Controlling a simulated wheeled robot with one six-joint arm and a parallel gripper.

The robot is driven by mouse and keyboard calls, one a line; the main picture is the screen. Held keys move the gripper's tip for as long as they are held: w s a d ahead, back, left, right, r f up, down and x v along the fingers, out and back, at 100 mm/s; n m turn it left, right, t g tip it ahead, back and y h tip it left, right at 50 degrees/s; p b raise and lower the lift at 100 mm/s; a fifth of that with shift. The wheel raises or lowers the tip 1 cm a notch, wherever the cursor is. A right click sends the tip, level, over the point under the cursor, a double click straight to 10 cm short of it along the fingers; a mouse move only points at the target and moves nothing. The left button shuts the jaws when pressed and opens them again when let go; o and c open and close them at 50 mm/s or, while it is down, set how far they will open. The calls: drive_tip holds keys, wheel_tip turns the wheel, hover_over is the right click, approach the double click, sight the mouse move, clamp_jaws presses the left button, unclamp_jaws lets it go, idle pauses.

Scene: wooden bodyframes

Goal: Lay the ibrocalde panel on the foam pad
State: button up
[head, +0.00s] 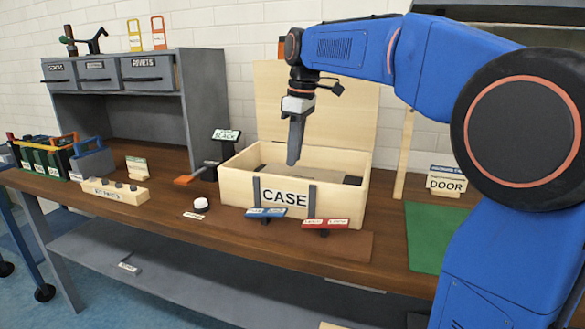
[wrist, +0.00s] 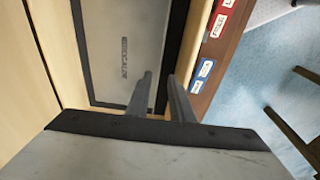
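My gripper (head: 293,160) points down over the open wooden case (head: 233,192), its fingertips at about rim height. In the wrist view its two fingers (wrist: 159,76) stand apart with nothing visible between them. A flat grey panel (wrist: 125,30) with small dark lettering lies inside the case. The lettering is too small to read surely, so I cannot confirm it is the ibrocalde panel. A dark border (wrist: 120,105) shows around the panel; whether this is the foam pad I cannot tell. A green mat (head: 437,235) lies at the right of the bench.
The case lid stands open behind it. Blue (head: 265,213) and red (head: 325,225) labelled pieces sit at the case's front. A white round object (head: 201,204), a wooden block with knobs (head: 115,191) and a grey cabinet (head: 206,100) are to the left. A DOOR sign (head: 446,184) stands behind the mat.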

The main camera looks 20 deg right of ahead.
wheel_tip(320, 180, up, 6)
drive_tip(key=shift+s+d, duration=0.2)
drive_tip(key=shift+d, duration=0.1)
drive_tip(key=shift+s, duration=0.1)
idle(0.3)
